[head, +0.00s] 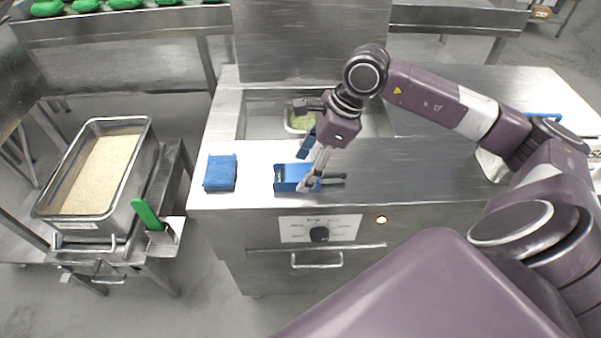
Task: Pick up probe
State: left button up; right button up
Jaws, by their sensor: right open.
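A dark, thin probe (334,176) lies at the right side of a blue holder (287,178) on the steel counter, close to its front edge. My right gripper (312,183) reaches down from above to the holder's right side, with its fingers around or just beside the probe's left end. The gripper is open; whether a finger touches the probe or holder I cannot tell. The fingers hide part of the holder and probe. My left gripper is out of view.
A deep rice pan (143,165) and a green-handled scoop (148,214) stand on a cart at left. Counter right of the probe is clear.

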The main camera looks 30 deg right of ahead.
aim_at(301, 172)
jog(key=shift+x, duration=1)
jog(key=shift+w+f, duration=0.1)
jog(key=shift+f, duration=0.05)
jog(key=shift+a, duration=0.1)
jog(key=c, duration=1.2)
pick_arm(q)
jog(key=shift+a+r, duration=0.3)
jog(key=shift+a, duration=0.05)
pick_arm(e)
jog(key=shift+c, duration=0.2)
